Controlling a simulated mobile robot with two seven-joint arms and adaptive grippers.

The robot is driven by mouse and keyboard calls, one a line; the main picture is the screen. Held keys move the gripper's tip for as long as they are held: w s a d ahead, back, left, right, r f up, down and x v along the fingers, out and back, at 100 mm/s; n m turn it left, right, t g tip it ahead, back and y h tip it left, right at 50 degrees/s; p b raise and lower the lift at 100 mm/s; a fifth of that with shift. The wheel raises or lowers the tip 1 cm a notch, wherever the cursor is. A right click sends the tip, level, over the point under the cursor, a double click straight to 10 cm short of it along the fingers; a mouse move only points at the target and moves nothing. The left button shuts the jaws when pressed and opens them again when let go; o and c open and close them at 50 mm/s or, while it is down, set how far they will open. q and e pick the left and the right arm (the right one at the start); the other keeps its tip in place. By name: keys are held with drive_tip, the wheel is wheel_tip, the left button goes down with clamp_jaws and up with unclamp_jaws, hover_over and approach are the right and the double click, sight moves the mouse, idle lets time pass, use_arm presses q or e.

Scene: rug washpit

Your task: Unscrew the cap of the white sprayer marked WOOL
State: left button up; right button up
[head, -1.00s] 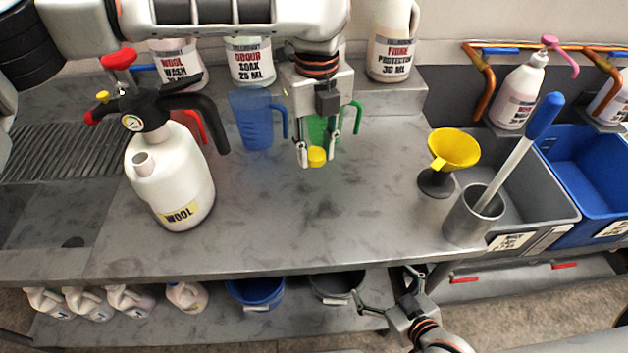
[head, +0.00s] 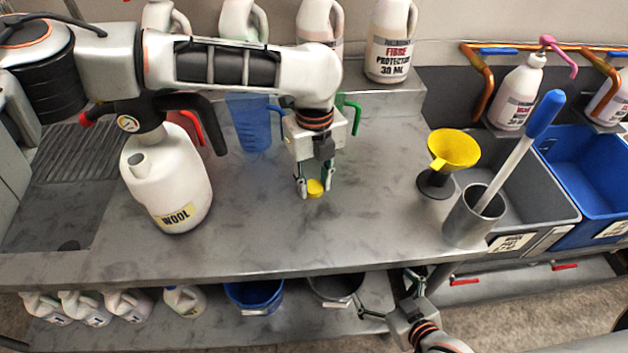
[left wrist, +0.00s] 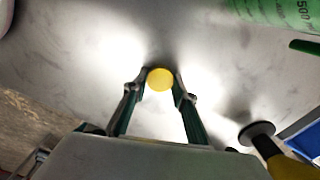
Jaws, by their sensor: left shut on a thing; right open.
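The white sprayer (head: 165,185) with the yellow WOOL label stands upright at the left of the steel bench. Its black pump head is partly hidden behind my left arm. Its side filler neck (head: 137,163) shows no cap on it. A small yellow cap (head: 315,188) is between the fingertips of my left gripper (head: 315,190), to the right of the sprayer and low over the bench. The left wrist view shows the yellow cap (left wrist: 160,79) between the fingers. My right gripper (head: 388,298) is open and empty in front of the bench edge.
A blue jug (head: 250,122) and a mostly hidden green jug stand behind my left gripper. A yellow funnel (head: 453,150) and a steel cup (head: 470,218) with a blue-handled tool stand right. The bench's front middle is clear.

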sight(314, 186)
use_arm(q)
drive_tip(key=o, duration=1.2)
drive_tip(key=shift+f, duration=0.1)
drive_tip(key=shift+o, duration=0.2)
wheel_tip(314, 186, up, 12)
drive_tip(key=p, duration=0.1)
